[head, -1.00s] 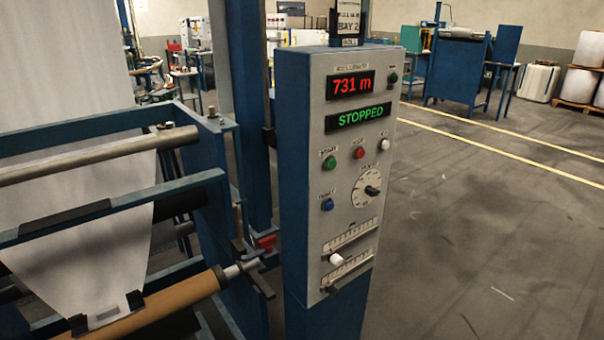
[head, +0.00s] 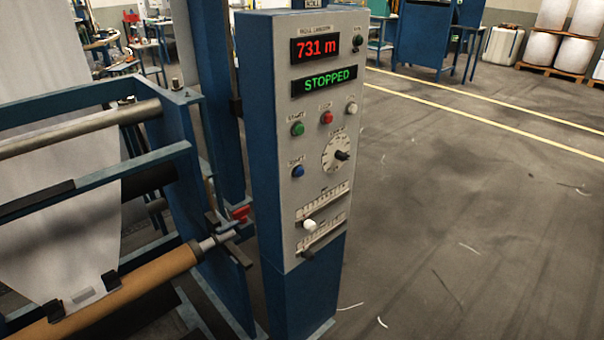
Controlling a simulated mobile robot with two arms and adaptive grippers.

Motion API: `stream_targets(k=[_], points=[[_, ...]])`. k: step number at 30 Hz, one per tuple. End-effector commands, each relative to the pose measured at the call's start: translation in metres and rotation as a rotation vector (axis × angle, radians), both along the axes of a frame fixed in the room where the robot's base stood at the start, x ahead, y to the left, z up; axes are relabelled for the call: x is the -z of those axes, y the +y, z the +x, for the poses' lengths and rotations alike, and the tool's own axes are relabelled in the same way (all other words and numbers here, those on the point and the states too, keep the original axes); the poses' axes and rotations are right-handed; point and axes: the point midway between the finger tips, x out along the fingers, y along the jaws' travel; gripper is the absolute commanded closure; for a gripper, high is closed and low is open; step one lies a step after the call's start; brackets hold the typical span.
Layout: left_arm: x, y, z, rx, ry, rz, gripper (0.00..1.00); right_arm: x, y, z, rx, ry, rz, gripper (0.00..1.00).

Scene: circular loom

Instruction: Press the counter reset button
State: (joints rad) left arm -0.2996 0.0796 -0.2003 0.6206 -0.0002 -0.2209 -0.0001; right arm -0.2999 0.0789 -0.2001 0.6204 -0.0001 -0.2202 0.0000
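The control panel (head: 322,187) is a light grey face on a blue upright cabinet. Its red display (head: 315,48) reads 731 m, and a green display (head: 324,82) below reads STOPPED. A small dark button (head: 357,42) sits right of the red display under a label too small to read. Lower are a green button (head: 297,129), a red button (head: 327,117), a white button (head: 351,108) and a blue button (head: 297,171). I cannot tell from the labels which one is the counter reset. Neither gripper is in view.
The panel also has a dial (head: 336,154) and two sliders, one with a white knob (head: 309,225). Left stands the loom frame (head: 180,140) with white fabric (head: 70,230), rollers and a brown roll (head: 120,295). The floor (head: 450,220) right of the cabinet is largely clear.

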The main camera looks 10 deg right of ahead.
Motion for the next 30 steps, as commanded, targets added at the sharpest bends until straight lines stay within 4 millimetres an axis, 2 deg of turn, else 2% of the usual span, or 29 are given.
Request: stream_targets(k=[1,5,6,30], points=[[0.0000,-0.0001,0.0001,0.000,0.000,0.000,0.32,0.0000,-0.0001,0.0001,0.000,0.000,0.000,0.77],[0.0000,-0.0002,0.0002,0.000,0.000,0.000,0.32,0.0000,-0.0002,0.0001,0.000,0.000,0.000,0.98],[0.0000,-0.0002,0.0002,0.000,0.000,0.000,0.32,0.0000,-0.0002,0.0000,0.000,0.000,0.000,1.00],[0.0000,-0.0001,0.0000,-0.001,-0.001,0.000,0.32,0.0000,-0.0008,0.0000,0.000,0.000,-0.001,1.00]])
